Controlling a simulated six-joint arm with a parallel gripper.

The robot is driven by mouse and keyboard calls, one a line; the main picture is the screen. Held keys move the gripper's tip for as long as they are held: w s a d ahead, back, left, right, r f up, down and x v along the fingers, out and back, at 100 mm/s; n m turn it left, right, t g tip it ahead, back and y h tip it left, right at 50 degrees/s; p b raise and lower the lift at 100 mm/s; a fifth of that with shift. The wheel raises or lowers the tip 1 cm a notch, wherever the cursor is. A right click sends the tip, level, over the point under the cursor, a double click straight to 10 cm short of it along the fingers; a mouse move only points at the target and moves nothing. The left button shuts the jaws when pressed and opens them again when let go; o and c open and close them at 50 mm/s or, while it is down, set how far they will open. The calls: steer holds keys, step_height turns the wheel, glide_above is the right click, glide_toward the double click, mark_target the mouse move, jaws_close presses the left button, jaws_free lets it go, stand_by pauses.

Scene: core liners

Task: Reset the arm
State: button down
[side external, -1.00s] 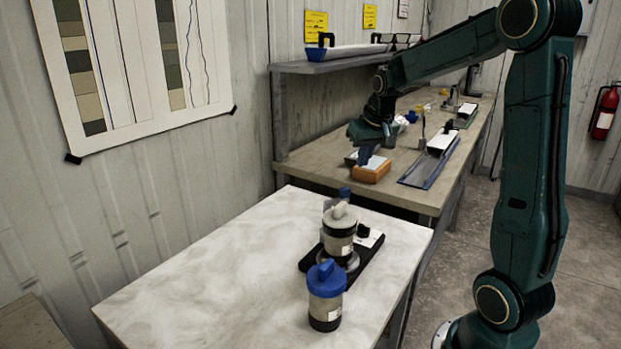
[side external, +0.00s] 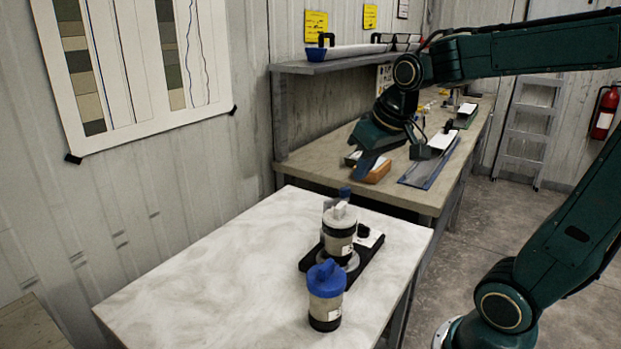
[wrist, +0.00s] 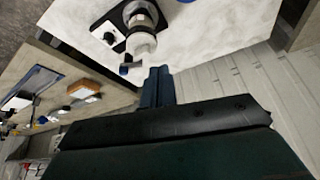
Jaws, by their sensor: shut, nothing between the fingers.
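My gripper (side external: 366,168) is shut and empty. In the side view it hangs in the air in front of the wooden bench, its fingers pointing down and left. In the wrist view its blue fingers (wrist: 157,88) are together, with the white table beyond them. A core liner with a blue cap (side external: 326,296) stands upright on the white table. A second liner with a pale cap (side external: 338,230) stands upright on a black stand (side external: 370,262); it also shows in the wrist view (wrist: 141,42).
The white table (side external: 200,275) is clear on its left. On the wooden bench (side external: 315,155) are an orange block (side external: 378,172), partly hidden by my gripper, and a blue tray (side external: 425,175). A shelf (side external: 300,67) holding long tubes runs above the bench along the wall.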

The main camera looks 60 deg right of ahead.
steer(key=s+a+f+n+y, duration=0.1)
steer(key=s+a+n, duration=0.2)
steer(key=s+a, duration=0.5)
steer(key=shift+s+a+f+t, duration=0.3)
steer(key=shift+s+a+t, duration=0.1)
steer(key=shift+s, duration=1.05)
